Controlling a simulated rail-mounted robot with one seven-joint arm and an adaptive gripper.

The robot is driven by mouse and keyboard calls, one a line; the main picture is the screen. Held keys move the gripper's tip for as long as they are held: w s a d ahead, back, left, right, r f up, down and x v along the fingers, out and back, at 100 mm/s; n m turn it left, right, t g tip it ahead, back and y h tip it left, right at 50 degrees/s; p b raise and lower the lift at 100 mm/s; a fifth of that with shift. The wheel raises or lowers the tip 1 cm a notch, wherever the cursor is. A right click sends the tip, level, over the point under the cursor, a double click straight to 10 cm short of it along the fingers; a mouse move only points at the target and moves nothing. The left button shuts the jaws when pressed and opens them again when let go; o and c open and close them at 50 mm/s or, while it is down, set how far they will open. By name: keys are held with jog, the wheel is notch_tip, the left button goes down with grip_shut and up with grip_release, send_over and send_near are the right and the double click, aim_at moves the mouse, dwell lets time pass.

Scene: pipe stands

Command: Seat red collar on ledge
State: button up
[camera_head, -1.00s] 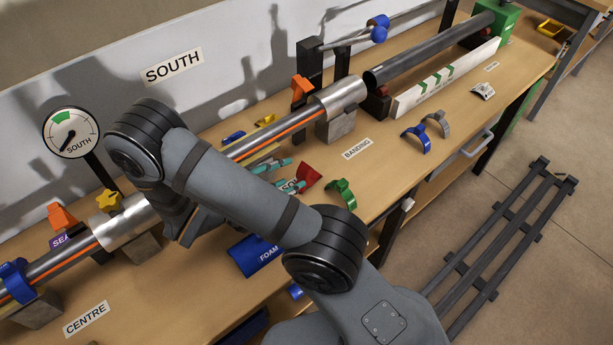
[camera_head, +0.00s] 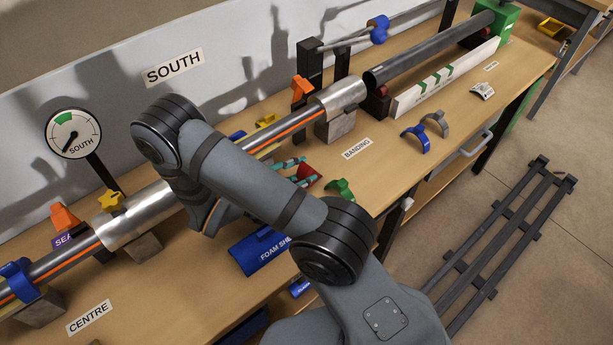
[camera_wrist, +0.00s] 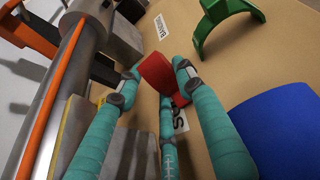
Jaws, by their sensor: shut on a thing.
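The red collar (camera_wrist: 163,80) is a small curved piece between the teal fingertips in the wrist view. My gripper (camera_wrist: 155,86) is shut on it, one finger on each side and a third finger below. In the head view the collar (camera_head: 312,174) shows partly behind my arm, with the teal fingertips (camera_head: 291,163) at its left. I cannot tell whether it touches the bench or is just above it. No part is clearly marked as the ledge, so I cannot tell which it is.
The pipe with an orange stripe (camera_head: 268,142) runs along the back. Blue (camera_head: 417,138) and grey (camera_head: 437,124) collars lie farther right.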

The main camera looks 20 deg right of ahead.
jog(key=c, duration=0.5)
jog(key=shift+r, duration=0.15)
